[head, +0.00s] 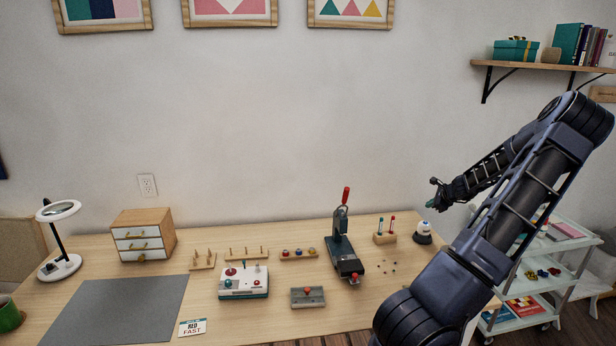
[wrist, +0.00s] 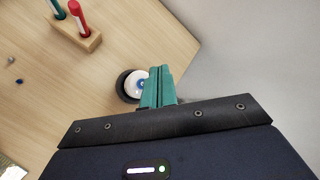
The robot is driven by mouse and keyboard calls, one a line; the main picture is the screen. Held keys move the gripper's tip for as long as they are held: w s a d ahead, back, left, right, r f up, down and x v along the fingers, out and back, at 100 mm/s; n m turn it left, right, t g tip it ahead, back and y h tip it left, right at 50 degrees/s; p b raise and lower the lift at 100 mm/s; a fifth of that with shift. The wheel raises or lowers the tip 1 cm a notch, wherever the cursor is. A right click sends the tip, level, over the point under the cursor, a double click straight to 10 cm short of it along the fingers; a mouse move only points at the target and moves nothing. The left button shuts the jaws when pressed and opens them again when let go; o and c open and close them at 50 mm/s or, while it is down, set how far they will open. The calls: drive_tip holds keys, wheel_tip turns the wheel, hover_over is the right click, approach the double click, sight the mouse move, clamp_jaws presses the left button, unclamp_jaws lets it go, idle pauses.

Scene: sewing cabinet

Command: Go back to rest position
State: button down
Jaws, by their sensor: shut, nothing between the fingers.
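My gripper (head: 431,203) is raised above the right end of the table (head: 100,270), with my arm reaching in from the right in the head view. In the wrist view the green fingers of my gripper (wrist: 158,86) are together with nothing between them. Behind the fingertips lies a round white and dark device with a blue dot (wrist: 134,84). The same device (head: 422,233) stands on the table below my gripper in the head view, apart from it.
A wooden holder (head: 385,238) with a red and a green tool stands left of the device. A press with a red handle (head: 343,245), a control box (head: 243,284) and a small drawer cabinet (head: 143,237) are further left. A shelf cart (head: 555,265) is at the right.

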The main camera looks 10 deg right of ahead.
drive_tip(key=s+a+r+n+g, duration=0.1)
drive_tip(key=a+r+n, duration=0.3)
drive_tip(key=a, duration=0.5)
drive_tip(key=s+a+r+n+g, duration=0.15)
drive_tip(key=a+r+n, duration=0.25)
drive_tip(key=a, duration=0.4)
drive_tip(key=s+a+r+n+g+h, duration=0.1)
drive_tip(key=s+a+r+n, duration=0.3)
drive_tip(key=s+a+r, duration=0.4)
drive_tip(key=s+a+r+n+g, duration=0.1)
drive_tip(key=s+a+r+n, duration=0.4)
drive_tip(key=a, duration=0.6)
drive_tip(key=s+a+r+n, duration=0.2)
drive_tip(key=s, duration=0.5)
drive_tip(key=s+a+r+n, duration=0.1)
drive_tip(key=s+a+n, duration=0.1)
drive_tip(key=s, duration=0.6)
drive_tip(key=s+a+r+n+h, duration=0.1)
drive_tip(key=s+a+r+n, duration=0.1)
drive_tip(key=s, duration=0.6)
drive_tip(key=shift+s+r+n, duration=0.25)
drive_tip(key=shift+r+n, duration=0.1)
drive_tip(key=shift+n, duration=0.45)
